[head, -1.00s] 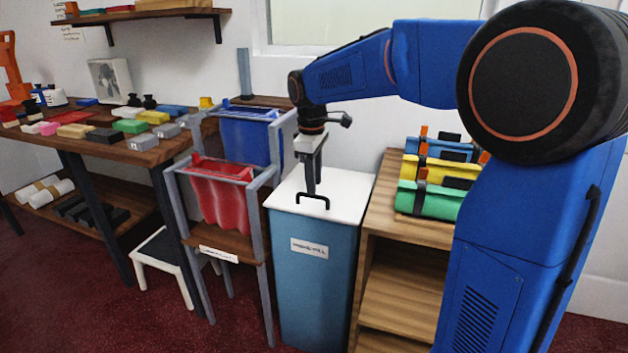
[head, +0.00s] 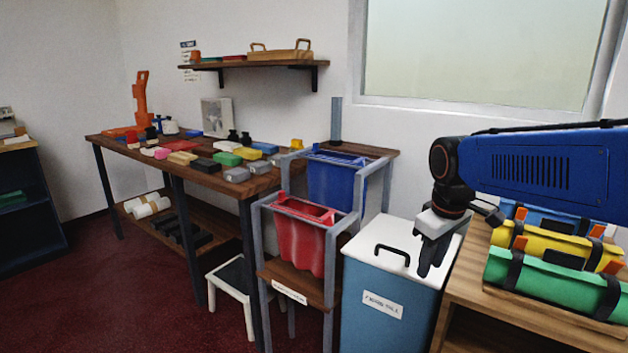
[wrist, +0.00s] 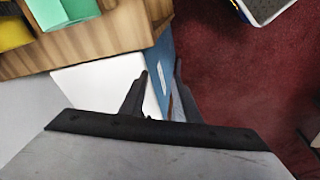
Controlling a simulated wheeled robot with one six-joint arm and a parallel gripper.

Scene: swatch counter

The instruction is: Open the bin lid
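The blue bin (head: 385,312) stands upright with its flat white lid (head: 362,243) shut on top. A black bar handle (head: 392,252) rises from the lid. My gripper (head: 431,268) points down to the right of the handle, apart from it, near the lid's right side. Its dark fingers are parted with nothing between them. In the wrist view my gripper (wrist: 163,68) shows two spread fingers, with the white lid (wrist: 95,85) and the bin's blue side (wrist: 162,58) beyond. The handle is not visible in the wrist view.
A wooden shelf unit (head: 462,292) with green, yellow and blue rolls stands close on the bin's right. A grey frame (head: 264,245) with red and blue hanging bags stands on its left. A white stool (head: 233,283) is beside the long workbench (head: 235,187). Red floor is open at front left.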

